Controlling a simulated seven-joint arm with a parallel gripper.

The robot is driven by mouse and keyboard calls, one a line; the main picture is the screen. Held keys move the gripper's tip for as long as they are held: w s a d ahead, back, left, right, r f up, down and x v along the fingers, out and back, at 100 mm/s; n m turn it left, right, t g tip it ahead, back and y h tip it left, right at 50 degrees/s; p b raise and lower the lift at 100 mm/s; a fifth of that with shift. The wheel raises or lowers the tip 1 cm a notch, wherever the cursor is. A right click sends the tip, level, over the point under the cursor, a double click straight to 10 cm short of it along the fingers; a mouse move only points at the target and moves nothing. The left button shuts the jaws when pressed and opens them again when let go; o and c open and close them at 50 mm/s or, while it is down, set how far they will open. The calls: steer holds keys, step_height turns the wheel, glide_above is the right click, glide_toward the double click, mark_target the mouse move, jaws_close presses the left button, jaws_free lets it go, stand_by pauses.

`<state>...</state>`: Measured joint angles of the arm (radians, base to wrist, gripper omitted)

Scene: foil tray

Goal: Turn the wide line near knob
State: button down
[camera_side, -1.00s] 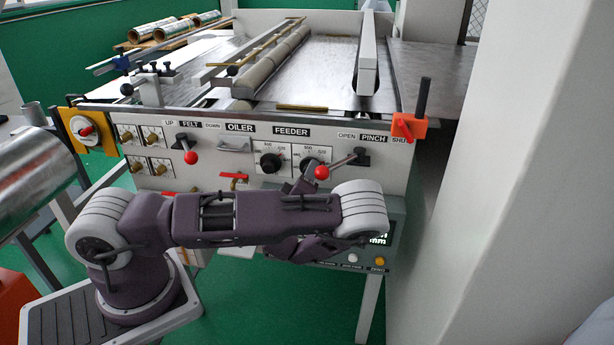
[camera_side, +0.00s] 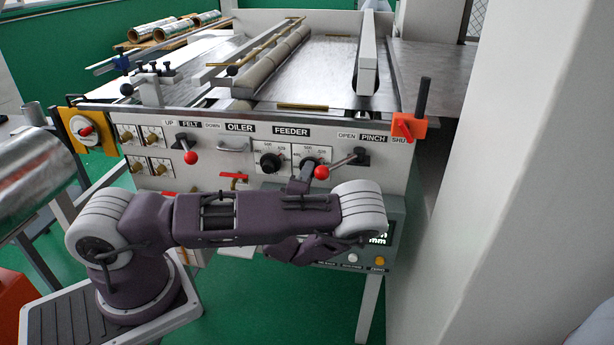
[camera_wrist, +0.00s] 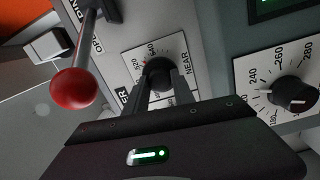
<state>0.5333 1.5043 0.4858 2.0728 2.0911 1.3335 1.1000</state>
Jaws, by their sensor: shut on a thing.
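The near knob is a round black knob (camera_wrist: 158,72) in the middle of a white scale plate (camera_wrist: 183,66) marked NEAR. In the side view it is the right one of the two knobs (camera_side: 310,163) under the FEEDER label. My gripper (camera_wrist: 161,86) has its two dark fingers shut on this knob, one on each side. In the side view my gripper (camera_side: 305,174) reaches up to it from below. The knob's pointer is too hidden to read.
A red-ball lever (camera_wrist: 74,88) is close beside the knob; it also shows in the side view (camera_side: 322,172). Another black dial (camera_wrist: 296,93) with its own scale lies to the right in the wrist view. The left feeder knob (camera_side: 269,162) stands free.

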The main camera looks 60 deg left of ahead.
steer(key=n, duration=0.5)
steer(key=shift+n+y, duration=0.3)
steer(key=shift+n, duration=2.5)
steer(key=shift+f, duration=0.1)
steer(key=c, duration=1.1)
jaws_free()
steer(key=shift+o, duration=0.2)
steer(key=shift+d, duration=0.1)
steer(key=v, duration=0.7)
